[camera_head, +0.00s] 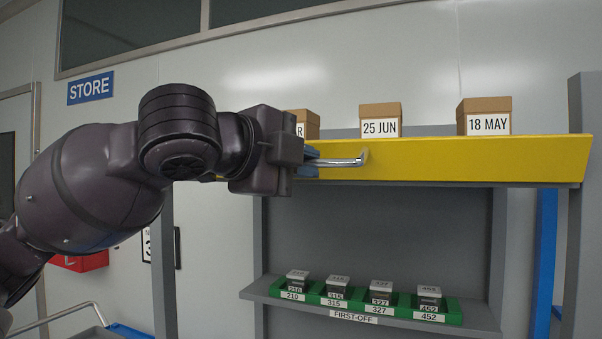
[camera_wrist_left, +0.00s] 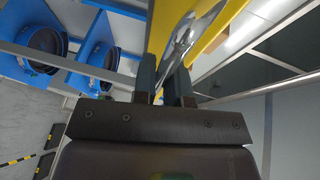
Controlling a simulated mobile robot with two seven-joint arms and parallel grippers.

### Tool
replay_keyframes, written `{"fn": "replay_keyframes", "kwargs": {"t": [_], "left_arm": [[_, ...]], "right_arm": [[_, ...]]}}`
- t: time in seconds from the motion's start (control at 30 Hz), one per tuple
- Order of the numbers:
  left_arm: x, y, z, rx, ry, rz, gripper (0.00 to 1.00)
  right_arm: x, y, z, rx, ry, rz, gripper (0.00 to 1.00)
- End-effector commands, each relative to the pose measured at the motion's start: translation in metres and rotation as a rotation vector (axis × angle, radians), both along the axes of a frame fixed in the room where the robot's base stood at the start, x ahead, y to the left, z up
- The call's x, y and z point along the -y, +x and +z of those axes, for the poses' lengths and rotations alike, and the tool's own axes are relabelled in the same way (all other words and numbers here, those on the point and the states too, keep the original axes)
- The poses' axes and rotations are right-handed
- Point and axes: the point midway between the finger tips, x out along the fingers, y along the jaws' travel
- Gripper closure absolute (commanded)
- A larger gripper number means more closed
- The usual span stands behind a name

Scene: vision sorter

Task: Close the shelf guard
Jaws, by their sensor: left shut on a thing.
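The shelf guard is a long yellow bar (camera_head: 450,160) across the front of the upper shelf, in front of the lower part of the boxes there. A metal handle (camera_head: 345,161) sticks out from its face, left of the middle. My left gripper (camera_head: 312,162) is shut on the handle, with the arm reaching in from the left. In the left wrist view the fingers (camera_wrist_left: 172,82) close on the shiny handle (camera_wrist_left: 185,40), beside the yellow guard (camera_wrist_left: 215,28). The guard's left end is mostly hidden behind my arm. My right gripper is not in view.
Cartons labelled 25 JUN (camera_head: 380,118) and 18 MAY (camera_head: 484,115) stand behind the guard, with another partly hidden. A lower shelf (camera_head: 478,318) holds a green tray (camera_head: 452,312) with several small labelled blocks. A grey post (camera_head: 584,220) stands at the right. Blue round items (camera_wrist_left: 40,45) show in the wrist view.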

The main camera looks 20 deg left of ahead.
Motion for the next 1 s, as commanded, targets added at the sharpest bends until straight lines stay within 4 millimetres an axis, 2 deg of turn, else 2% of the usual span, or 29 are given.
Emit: {"fn": "replay_keyframes", "kwargs": {"t": [0.3, 0.5, 1.0], "left_arm": [[0.001, 0.008, 0.014, -0.250, 0.007, -0.001, 1.00], [0.001, 0.012, 0.019, -0.355, 0.012, -0.001, 1.00], [0.001, 0.016, 0.021, -0.433, 0.016, 0.000, 1.00]], "right_arm": [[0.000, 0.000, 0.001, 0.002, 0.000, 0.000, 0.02], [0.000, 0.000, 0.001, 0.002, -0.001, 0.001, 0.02], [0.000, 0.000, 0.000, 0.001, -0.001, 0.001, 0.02]]}}
